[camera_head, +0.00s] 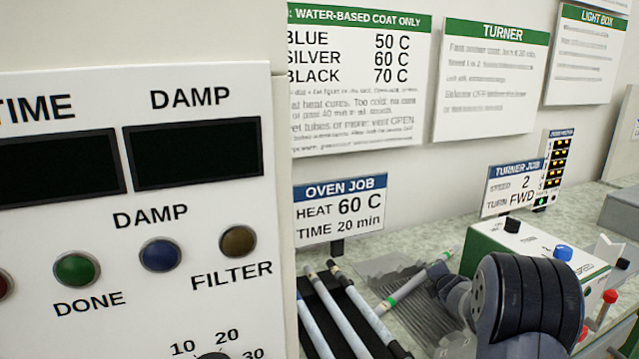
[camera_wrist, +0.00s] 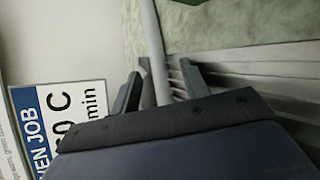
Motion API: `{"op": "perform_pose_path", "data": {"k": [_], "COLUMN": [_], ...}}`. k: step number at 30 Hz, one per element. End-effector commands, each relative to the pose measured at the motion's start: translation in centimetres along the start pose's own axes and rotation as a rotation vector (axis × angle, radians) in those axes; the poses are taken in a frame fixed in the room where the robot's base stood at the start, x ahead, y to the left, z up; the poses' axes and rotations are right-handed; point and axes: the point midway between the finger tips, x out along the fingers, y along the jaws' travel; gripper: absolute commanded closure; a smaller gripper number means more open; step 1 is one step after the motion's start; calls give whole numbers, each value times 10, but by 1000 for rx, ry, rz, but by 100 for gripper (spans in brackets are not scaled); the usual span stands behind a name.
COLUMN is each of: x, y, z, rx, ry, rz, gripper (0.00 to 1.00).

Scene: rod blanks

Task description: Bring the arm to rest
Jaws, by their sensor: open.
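My gripper (camera_head: 438,284) is at the end of my dark arm, low on the right in the head view. In the wrist view its two fingers (camera_wrist: 160,82) stand apart. A pale grey rod (camera_wrist: 152,40) runs between or just beyond them; I cannot tell whether it touches either finger. In the head view a rod with a green band (camera_head: 404,292) lies slanted at the gripper, over a grey ridged surface (camera_head: 385,268). My arm partly hides the area behind it.
Several pale rods (camera_head: 341,312) lie in a black rack (camera_head: 318,335) left of my gripper. A green-and-white turner box (camera_head: 500,240) with knobs stands close behind my arm. Red-topped levers (camera_head: 608,300) are at right. A large white control panel (camera_head: 140,220) fills the left. An oven job sign (camera_head: 340,210) stands behind the rack.

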Motion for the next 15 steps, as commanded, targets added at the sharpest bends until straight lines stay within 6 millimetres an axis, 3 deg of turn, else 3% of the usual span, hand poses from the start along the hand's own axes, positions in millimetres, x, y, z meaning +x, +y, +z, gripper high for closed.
{"op": "perform_pose_path", "data": {"k": [11, 15], "x": [-2, -13], "y": [4, 12], "z": [2, 7], "rx": [0, 0], "ry": [0, -1], "rz": [0, 1], "gripper": [57, 57]}}
